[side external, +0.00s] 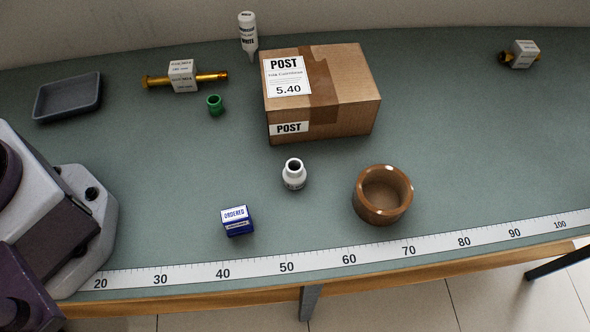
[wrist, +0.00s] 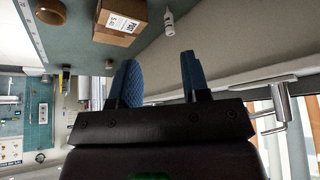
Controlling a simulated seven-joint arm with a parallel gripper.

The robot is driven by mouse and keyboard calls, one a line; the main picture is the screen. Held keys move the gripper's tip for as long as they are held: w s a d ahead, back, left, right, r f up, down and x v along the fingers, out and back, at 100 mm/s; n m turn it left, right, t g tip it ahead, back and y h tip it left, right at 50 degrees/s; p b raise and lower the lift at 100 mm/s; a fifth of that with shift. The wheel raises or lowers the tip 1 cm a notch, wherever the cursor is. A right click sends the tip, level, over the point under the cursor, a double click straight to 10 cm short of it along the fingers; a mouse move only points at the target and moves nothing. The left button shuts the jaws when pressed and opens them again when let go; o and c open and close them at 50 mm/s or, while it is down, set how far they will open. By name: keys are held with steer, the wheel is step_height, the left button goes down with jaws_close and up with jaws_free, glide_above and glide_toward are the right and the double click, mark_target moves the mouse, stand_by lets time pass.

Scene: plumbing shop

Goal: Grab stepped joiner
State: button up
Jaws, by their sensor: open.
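The stepped joiner looks to be the small white fitting (side external: 294,175) with a narrower open neck over a wider body. It stands upright on the green-grey bench in the side view, in front of the cardboard box and left of the brown bowl. I cannot make it out clearly in the wrist view. My gripper (wrist: 158,75) shows in the wrist view with its two blue fingers spread and nothing between them. It is out of the side view, where only part of my arm shows at the left.
A cardboard box (side external: 335,95) stands behind the fitting, and a brown bowl (side external: 383,213) is to its right. A blue-and-white carton (side external: 237,222) is front left. Further back are a green ring (side external: 215,105), a brass part with a tag (side external: 155,82), a white bottle (side external: 248,38) and a grey tray (side external: 68,99).

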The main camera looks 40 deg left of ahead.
steer(key=o, duration=0.6)
